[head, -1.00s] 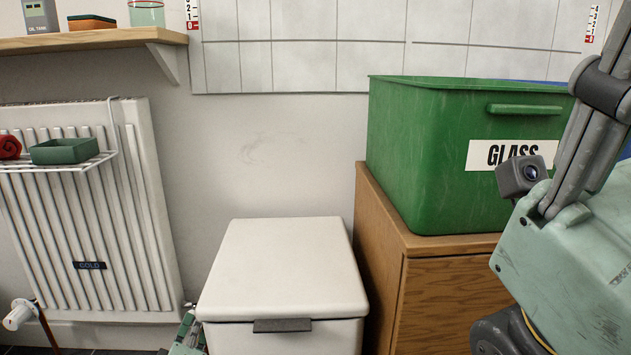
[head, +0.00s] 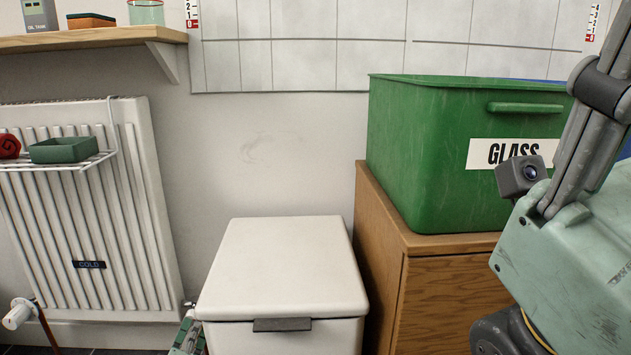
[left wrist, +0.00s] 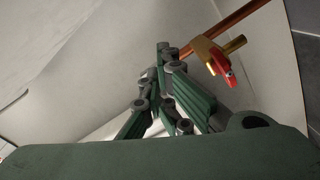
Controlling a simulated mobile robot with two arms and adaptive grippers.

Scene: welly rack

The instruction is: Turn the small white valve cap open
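The small white valve cap (head: 17,317) sits at the radiator's lower left corner in the head view, above a copper pipe. I cannot make it out in the left wrist view. My left gripper shows only as a green sliver (head: 188,335) at the bottom of the head view, beside the white bin and well right of the cap. In the left wrist view its green fingers (left wrist: 166,50) come together at the tips, with nothing visible held. A brass valve with a red handle (left wrist: 220,62) on a copper pipe lies beyond them. My right gripper is not in view.
The radiator (head: 85,215) carries a wire rack with a green dish (head: 62,151) and a red roll. The white bin (head: 285,270) stands beside a wooden cabinet (head: 450,300) bearing a green GLASS crate (head: 430,150). A wooden shelf (head: 90,39) is above the radiator.

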